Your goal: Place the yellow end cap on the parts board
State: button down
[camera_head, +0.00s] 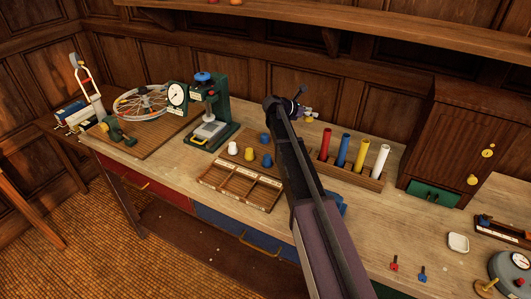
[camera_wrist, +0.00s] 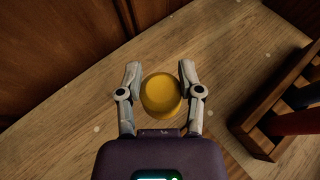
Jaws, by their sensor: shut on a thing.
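A yellow end cap (camera_wrist: 160,96) sits between the two fingers of my gripper (camera_wrist: 160,84), which is shut on it, in the wrist view. The wooden bench top shows beneath it. In the head view my gripper (camera_head: 303,112) is over the back of the bench, near the wall, and my arm hides part of it; the held cap is too small to make out surely. The brown parts board (camera_head: 232,194) lies left of my arm, with divided compartments at its front. A white piece (camera_head: 233,148), another yellow piece (camera_head: 249,154) and several blue pieces (camera_head: 267,160) stand at its back.
A rack (camera_head: 345,175) with red, blue, yellow and white cylinders stands right of my arm; its end shows in the wrist view (camera_wrist: 262,145). A green press (camera_head: 217,105) with a dial stands left of the board. A wooden cabinet (camera_head: 445,140) is at right.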

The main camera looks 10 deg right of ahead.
jog(key=s+a+n+t+y, duration=0.1)
jog(key=s+a+n+t, duration=0.1)
jog(key=a, duration=0.9)
jog(key=shift+s+a+t, duration=0.35)
jog(key=shift+s+t, duration=0.05)
jog(key=shift+s, duration=0.4)
jog(key=shift+d, duration=0.15)
